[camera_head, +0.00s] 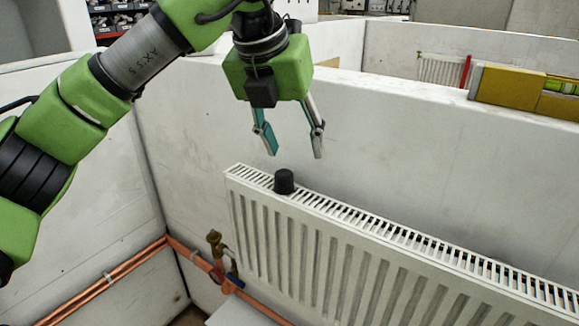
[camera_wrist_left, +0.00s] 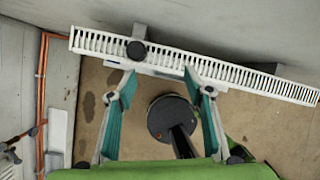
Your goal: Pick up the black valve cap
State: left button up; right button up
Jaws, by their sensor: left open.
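The black valve cap (camera_head: 284,181) stands upright on the top grille of the white radiator (camera_head: 330,252), near its left end. In the left wrist view the cap (camera_wrist_left: 136,50) shows as a dark round shape on the radiator's top (camera_wrist_left: 200,62), ahead of the fingertips and left of the middle between them. My left gripper (camera_head: 295,153) is open and empty, pointing down above the cap and apart from it. Its two fingers (camera_wrist_left: 160,82) show spread in the left wrist view. My right gripper does not show.
A white partition wall (camera_head: 420,140) stands right behind the radiator. A yellow spirit level (camera_head: 510,88) lies on the wall's top at the right. A brass valve (camera_head: 215,243) and copper pipes (camera_head: 120,278) run low at the left. The radiator top right of the cap is clear.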

pick_arm(q)
jog(key=w+a+r+n+y, duration=0.1)
jog(key=a+r, duration=0.1)
jog(key=a, duration=0.1)
jog(key=p, duration=0.2)
send_over(284, 173)
jog(key=s+a, duration=0.1)
jog(key=s, duration=0.1)
jog(key=shift+t+y, duration=0.3)
notch_tip(284, 173, down, 7)
jog(key=shift+s+r, duration=0.15)
jog(key=shift+w+f, duration=0.25)
jog(key=shift+f, duration=0.3)
jog(key=shift+w+d+f+p, duration=0.15)
jog(key=shift+f+p, duration=0.1)
jog(key=shift+p, duration=0.2)
jog(key=p+x, duration=0.1)
jog(key=x, duration=0.2)
jog(key=shift+w+d+f+p, duration=0.15)
jog(key=shift+f+p, duration=0.1)
jog(key=shift+p, duration=0.15)
jog(key=shift+w+f, duration=0.15)
jog(key=shift+f, duration=0.25)
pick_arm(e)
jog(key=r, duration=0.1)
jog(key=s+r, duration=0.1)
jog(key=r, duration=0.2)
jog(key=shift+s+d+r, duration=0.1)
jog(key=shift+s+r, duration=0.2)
